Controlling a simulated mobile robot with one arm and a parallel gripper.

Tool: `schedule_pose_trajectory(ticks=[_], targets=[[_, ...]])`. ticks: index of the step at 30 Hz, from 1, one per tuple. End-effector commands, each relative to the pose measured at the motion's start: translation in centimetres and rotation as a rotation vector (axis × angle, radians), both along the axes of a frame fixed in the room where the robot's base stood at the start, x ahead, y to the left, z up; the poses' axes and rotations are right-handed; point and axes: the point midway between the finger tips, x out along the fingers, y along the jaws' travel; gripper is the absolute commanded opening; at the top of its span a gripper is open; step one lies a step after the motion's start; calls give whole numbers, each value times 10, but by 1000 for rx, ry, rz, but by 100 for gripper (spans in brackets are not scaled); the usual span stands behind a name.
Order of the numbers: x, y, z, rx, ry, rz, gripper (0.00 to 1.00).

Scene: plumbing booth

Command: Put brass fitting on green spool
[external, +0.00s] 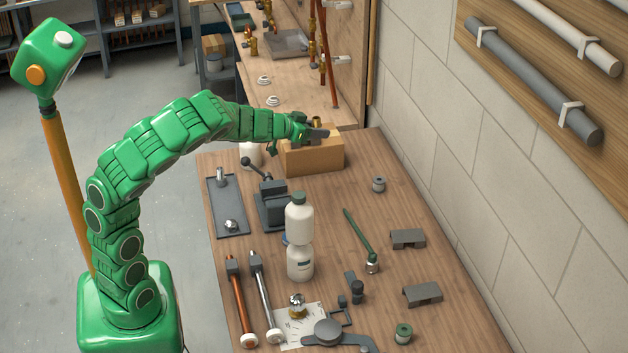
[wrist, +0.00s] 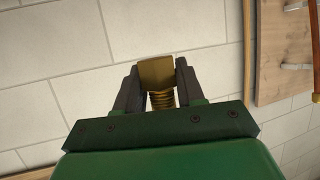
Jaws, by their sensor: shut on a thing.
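My gripper (external: 317,132) is shut on the brass fitting (wrist: 157,72), with one dark finger on each side of it in the wrist view (wrist: 157,85). The fitting has a squarish top and a ribbed, threaded part below. In the external view, a small bit of the brass fitting (external: 317,122) shows above the fingers. My gripper is over the cardboard box at the far end of the workbench. The green spool (external: 403,333) stands at the near right of the bench, far from my gripper. Nothing shows on top of it.
The cardboard box (external: 325,160) is under my gripper. White bottles (external: 299,225), a vise (external: 270,205) and a green-handled tool (external: 359,240) stand or lie between. A grey spool (external: 379,185) and grey brackets (external: 408,239) are along the right. A chrome-and-brass valve (external: 298,306) is near the front.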

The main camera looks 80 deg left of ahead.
Motion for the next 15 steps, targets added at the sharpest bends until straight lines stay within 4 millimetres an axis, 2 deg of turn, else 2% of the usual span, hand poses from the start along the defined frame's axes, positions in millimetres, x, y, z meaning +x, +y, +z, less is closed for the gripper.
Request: schedule_pose_trajectory(ticks=[15], targets=[[37, -56, 6, 3, 0, 51, 3]])
